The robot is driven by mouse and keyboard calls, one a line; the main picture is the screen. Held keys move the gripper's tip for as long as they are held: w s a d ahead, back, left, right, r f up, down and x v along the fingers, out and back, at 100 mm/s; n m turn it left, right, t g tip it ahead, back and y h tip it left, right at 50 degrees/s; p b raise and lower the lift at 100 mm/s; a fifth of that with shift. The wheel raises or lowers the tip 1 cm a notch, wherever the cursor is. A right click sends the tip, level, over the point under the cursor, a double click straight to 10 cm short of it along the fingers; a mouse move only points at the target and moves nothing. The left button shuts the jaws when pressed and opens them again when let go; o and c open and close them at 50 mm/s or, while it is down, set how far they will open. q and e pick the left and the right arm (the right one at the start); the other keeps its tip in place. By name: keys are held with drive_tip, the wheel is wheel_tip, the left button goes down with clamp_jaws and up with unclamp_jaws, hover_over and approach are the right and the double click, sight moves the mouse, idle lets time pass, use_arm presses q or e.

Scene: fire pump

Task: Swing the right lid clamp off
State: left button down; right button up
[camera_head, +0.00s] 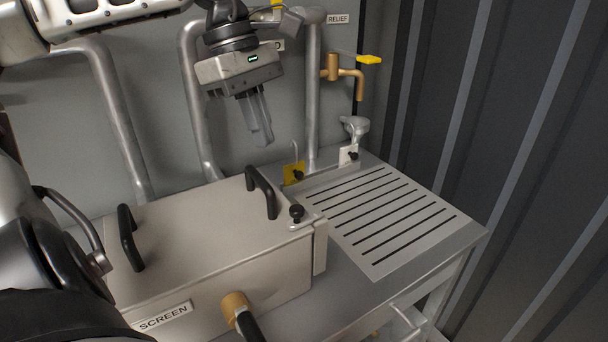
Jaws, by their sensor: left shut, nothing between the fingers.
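The screen box (220,270) has a flat grey lid (195,225) with two black handles. The right lid clamp (297,213) is a black knob on a small metal plate at the lid's right end, near the right handle (262,190). It appears to lie over the lid's edge. My left gripper (261,138) points down, shut and empty, above and behind the lid, up and to the left of the clamp and apart from it. My right gripper is not in view.
A slotted drain tray (385,215) lies right of the box. Vertical pipes (192,100) and a brass valve with a yellow lever (368,59) are at the back.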

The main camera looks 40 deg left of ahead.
use_arm(q)
drive_tip(key=x, duration=1)
drive_tip(key=shift+s, duration=0.2)
idle(0.4)
